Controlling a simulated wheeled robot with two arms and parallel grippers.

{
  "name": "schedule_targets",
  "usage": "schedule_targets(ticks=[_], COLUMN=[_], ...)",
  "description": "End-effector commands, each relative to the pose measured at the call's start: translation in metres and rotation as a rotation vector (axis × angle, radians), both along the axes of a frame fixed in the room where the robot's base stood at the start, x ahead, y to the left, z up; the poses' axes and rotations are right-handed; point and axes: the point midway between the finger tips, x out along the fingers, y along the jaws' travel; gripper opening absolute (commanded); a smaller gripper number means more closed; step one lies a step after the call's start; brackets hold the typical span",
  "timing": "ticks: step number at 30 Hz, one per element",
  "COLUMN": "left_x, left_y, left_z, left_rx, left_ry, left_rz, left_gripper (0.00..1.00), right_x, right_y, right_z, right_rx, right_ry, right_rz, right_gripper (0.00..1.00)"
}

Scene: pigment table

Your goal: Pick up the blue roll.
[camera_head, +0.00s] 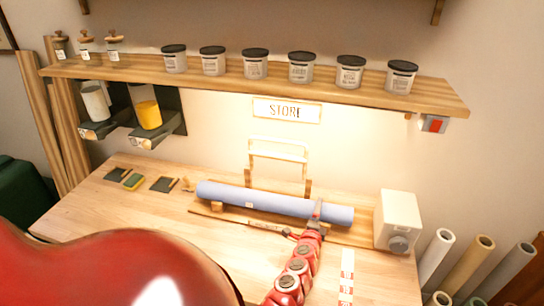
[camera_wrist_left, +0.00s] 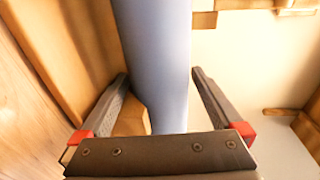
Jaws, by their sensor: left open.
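The blue roll (camera_head: 265,199) lies lengthwise across the back of the wooden table, below the shelf. My left gripper (camera_head: 317,208) is at the right part of the roll. In the left wrist view the blue roll (camera_wrist_left: 155,50) runs between the two spread fingers of my left gripper (camera_wrist_left: 160,73). The gripper is open; whether a finger touches the roll I cannot tell. The roll's near part is hidden behind the gripper's palm bar in that view. My right gripper is not in view.
A white box with a dial (camera_head: 398,222) stands right of the roll. A pale rack (camera_head: 278,155) rises behind it. The shelf (camera_head: 270,85) with several jars hangs above. Small pads (camera_head: 133,181) lie at the left. Several rolls (camera_head: 470,265) stand right of the table.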

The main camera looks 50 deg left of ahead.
Motion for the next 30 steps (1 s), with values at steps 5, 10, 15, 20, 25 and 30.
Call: schedule_targets(ticks=[5,10,15,20,25,30], left_x=[-0.0005,-0.0007,-0.0007,-0.0008,-0.0007,-0.0009], left_y=[0.0002,0.0003,0.0004,0.0005,0.0007,0.0008], left_z=[-0.0004,-0.0004,-0.0004,-0.0005,0.0001,0.0016], left_rx=[0.0,0.0,0.0,0.0,0.004,0.004], left_ry=[0.001,0.001,0.001,0.001,0.002,0.002], left_rz=[0.001,0.001,0.001,0.002,0.001,0.001], left_gripper=[0.96,0.66,0.35,0.06,0.0,0.0], right_x=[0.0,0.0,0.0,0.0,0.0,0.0], right_y=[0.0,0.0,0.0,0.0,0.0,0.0], right_z=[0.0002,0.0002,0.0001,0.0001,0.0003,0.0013], right_rx=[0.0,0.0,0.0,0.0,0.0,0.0], right_ry=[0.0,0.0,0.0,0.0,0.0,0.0], right_rz=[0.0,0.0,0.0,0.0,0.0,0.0], right_gripper=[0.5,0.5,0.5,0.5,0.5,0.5])
